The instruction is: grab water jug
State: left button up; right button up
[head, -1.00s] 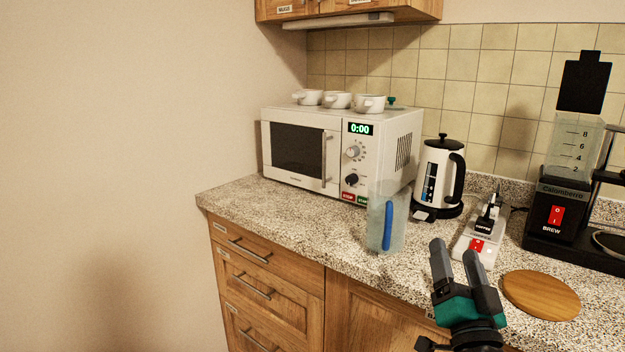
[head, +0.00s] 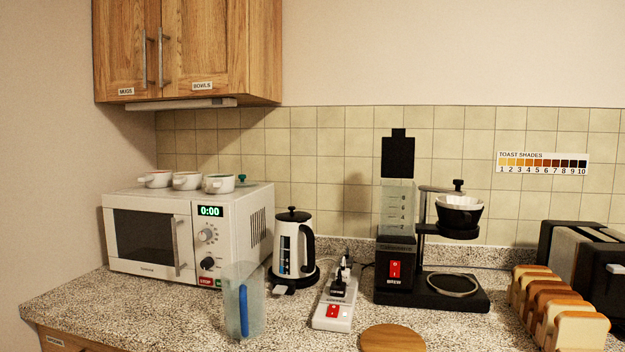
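The water jug (head: 256,305) is a clear, pale-tinted pitcher with a blue handle (head: 243,311). It stands upright on the speckled counter, in front of the microwave's right end and left of the power strip. Its handle faces the front. Nothing is touching it. Neither of my grippers shows in the head view now.
A white microwave (head: 150,240) with several white cups on top stands behind left. A white kettle (head: 288,247), a power strip (head: 333,311), a round wooden board (head: 392,339), a coffee maker (head: 396,250) and a bread rack (head: 560,310) line the counter (head: 90,305).

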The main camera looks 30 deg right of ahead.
aim_at(242, 281)
jog(key=k+l+z, duration=0.1)
jog(key=l+z, duration=0.3)
jog(key=l, duration=0.25)
jog(key=l+z, duration=0.4)
jog(key=l, duration=0.2)
